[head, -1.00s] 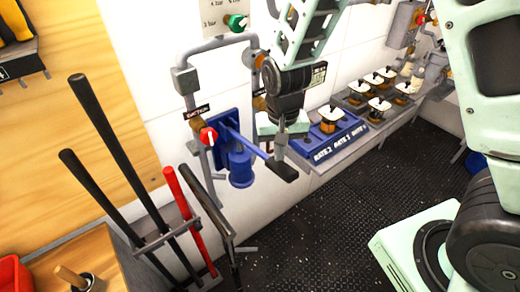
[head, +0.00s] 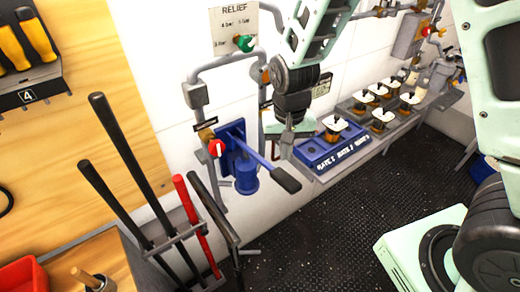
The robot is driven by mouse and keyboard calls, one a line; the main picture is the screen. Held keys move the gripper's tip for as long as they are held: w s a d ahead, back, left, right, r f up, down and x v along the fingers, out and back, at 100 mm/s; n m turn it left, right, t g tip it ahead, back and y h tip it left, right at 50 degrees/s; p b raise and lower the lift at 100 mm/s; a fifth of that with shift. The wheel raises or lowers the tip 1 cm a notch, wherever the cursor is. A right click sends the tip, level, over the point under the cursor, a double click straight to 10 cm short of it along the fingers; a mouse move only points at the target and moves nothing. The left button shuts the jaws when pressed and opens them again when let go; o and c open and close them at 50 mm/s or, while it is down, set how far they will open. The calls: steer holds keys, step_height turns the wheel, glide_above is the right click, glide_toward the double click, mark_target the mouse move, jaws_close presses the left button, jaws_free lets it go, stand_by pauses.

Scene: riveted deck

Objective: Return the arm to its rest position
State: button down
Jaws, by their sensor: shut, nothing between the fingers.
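My arm comes down from the top middle of the head view to a dark wrist. My gripper (head: 287,148) hangs below it, small and partly hard to make out, with its fingers shut and nothing seen between them. It is in front of the white wall, just behind or beside the dark-ended lever of the blue hand pump (head: 245,172) in the picture; I cannot tell the gap in depth. The blue tray (head: 330,150) with white-topped pieces is to its right.
Pipes with a red knob (head: 217,147) and a green knob (head: 243,43) are on the wall at left. Long black bars and a red bar (head: 195,220) stand in a rack at lower left. The dark deck floor (head: 320,235) is open in the middle.

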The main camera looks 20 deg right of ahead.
steer(key=s+a+f+n+b, duration=0.1)
steer(key=s+a+n+b, duration=0.2)
steer(key=s, duration=0.7)
steer(key=s+a+n+b, duration=0.3)
steer(key=s+n+b, duration=0.4)
steer(key=s+b, duration=0.3)
steer(key=shift+a+f+y+b, duration=0.15)
steer(key=shift+f+y+b, duration=0.2)
steer(key=shift+b, duration=0.25)
